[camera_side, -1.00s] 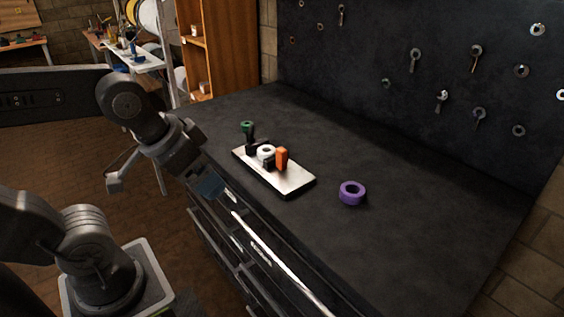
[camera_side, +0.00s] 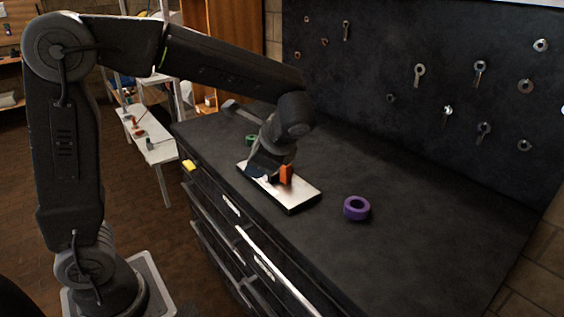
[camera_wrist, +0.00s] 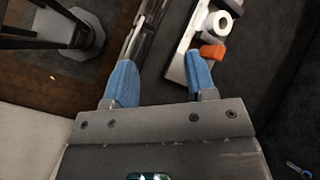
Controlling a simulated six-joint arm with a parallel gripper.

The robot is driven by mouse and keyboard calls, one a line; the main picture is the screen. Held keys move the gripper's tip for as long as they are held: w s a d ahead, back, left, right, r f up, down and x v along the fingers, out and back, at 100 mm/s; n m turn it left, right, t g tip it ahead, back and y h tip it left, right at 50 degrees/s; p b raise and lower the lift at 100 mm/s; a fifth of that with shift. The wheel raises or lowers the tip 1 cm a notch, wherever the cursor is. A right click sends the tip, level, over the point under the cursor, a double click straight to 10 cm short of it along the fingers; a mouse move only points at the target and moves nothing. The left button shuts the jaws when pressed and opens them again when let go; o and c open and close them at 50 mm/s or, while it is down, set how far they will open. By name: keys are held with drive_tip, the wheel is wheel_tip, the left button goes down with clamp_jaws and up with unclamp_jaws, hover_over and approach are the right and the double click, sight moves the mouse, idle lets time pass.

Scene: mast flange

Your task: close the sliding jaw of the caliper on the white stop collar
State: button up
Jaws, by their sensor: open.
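The caliper's pale base plate (camera_side: 300,196) lies on the dark bench top. An orange upright block (camera_side: 286,174), seemingly the sliding jaw's tab, stands on it and shows in the wrist view (camera_wrist: 212,52). The white stop collar (camera_wrist: 217,22) sits just beyond the orange block in the wrist view, with a dark jaw (camera_wrist: 231,6) on its far side. The right finger is beside the orange block; contact cannot be told. In the side view my gripper (camera_side: 262,171) is low over the plate's left end.
A purple ring (camera_side: 356,208) lies on the bench to the right of the plate. A green piece (camera_side: 251,140) stands behind the plate, partly hidden by my arm. A yellow piece (camera_side: 189,165) is at the bench's left edge. The bench's right side is clear.

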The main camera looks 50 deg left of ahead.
drive_tip(key=w+f+m+y, duration=0.4)
drive_tip(key=w+y, duration=0.1)
drive_tip(key=w, duration=0.3)
drive_tip(key=m+y, duration=0.4)
drive_tip(key=y, duration=0.1)
approach(284, 172)
drive_tip(key=a, duration=0.4)
drive_tip(key=a+r, duration=0.1)
drive_tip(key=a, duration=0.3)
drive_tip(key=w+a, duration=0.1)
drive_tip(key=a, duration=0.3)
drive_tip(key=shift+a+r, duration=0.25)
drive_tip(key=shift+r, duration=0.15)
clamp_jaws()
